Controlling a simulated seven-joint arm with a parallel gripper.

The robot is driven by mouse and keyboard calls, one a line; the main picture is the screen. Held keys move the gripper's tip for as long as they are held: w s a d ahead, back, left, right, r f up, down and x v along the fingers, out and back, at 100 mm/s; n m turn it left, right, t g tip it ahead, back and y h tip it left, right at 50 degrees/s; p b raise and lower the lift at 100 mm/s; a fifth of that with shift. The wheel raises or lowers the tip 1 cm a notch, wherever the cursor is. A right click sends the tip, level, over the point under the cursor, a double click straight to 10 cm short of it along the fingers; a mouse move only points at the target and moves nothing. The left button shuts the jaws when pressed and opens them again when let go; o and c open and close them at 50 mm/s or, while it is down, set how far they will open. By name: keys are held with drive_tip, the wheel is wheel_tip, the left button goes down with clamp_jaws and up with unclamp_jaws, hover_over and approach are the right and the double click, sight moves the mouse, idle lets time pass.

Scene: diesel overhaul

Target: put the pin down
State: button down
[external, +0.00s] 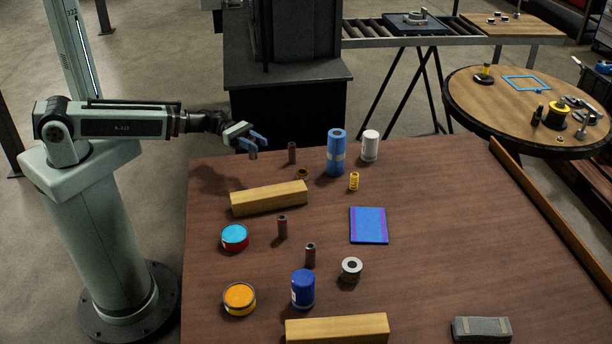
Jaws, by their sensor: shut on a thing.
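My gripper (253,145) is at the back left of the brown table (450,220), with its blue fingers pointing down. It is shut on a small dark grey pin (253,155), whose lower end shows below the fingers. The upper part of the pin is hidden by the fingers. The pin looks roughly upright; I cannot tell whether its lower end touches the table.
A wooden block (269,198) lies in front. A blue roll (336,152) and a white can (370,146) stand farther right. The table's right part is mostly clear.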

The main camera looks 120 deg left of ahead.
drive_tip(key=w+d+r+m+h, duration=0.1)
drive_tip(key=w+d+m+h, duration=0.1)
drive_tip(key=w+d, duration=0.4)
drive_tip(key=m+g+h, duration=0.1)
drive_tip(key=m+h, duration=0.1)
drive_tip(key=h, duration=0.1)
hover_over(374, 229)
drive_tip(key=shift+a+f, duration=0.1)
drive_tip(key=shift+f, duration=4.75)
drive_tip(key=shift+f, duration=0.1)
drive_tip(key=c, duration=0.8)
unclamp_jaws()
drive_tip(key=shift+n, duration=0.3)
